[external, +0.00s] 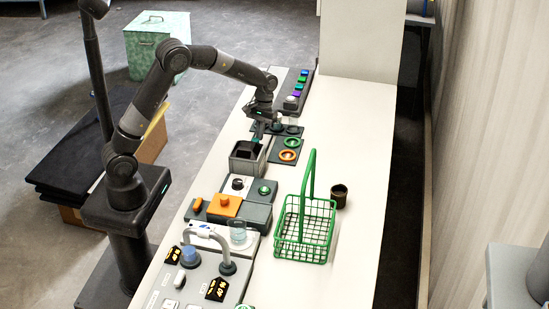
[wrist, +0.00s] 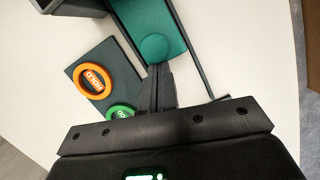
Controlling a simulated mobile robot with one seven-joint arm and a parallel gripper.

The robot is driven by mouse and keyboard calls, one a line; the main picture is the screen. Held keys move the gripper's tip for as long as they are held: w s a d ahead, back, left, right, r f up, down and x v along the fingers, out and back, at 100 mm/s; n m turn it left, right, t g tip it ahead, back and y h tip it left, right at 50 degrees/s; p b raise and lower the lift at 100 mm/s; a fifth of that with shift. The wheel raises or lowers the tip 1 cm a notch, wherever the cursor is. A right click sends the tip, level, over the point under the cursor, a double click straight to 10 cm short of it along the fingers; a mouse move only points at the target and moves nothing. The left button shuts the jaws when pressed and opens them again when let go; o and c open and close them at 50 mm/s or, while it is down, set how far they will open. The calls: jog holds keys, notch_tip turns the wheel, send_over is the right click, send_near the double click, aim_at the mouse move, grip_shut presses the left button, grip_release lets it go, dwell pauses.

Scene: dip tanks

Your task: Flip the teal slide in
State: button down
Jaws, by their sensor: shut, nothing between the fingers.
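The teal slide (wrist: 135,15) is a flat teal strip in a dark frame at the top of the wrist view. A round teal knob (wrist: 153,47) sits at its near end. My gripper (wrist: 156,68) is shut and empty, its fingertips right at the knob's near edge; I cannot tell whether they touch it. In the external view my gripper (external: 257,136) is low over the far end of the grey open-topped tank (external: 246,171), where only a small patch of teal shows. The arm hides much of the slide there.
A dark plate with an orange ring (wrist: 93,79) and a green ring (wrist: 121,112) lies close beside my fingers. A green wire basket (external: 304,233) and a dark cup (external: 339,196) stand to the right. Control panels line the near left. The white tabletop (external: 345,140) is clear right of the rings.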

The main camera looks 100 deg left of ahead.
jog(key=shift+d, duration=1)
jog(key=v, duration=1)
jog(key=shift+s+a, duration=0.1)
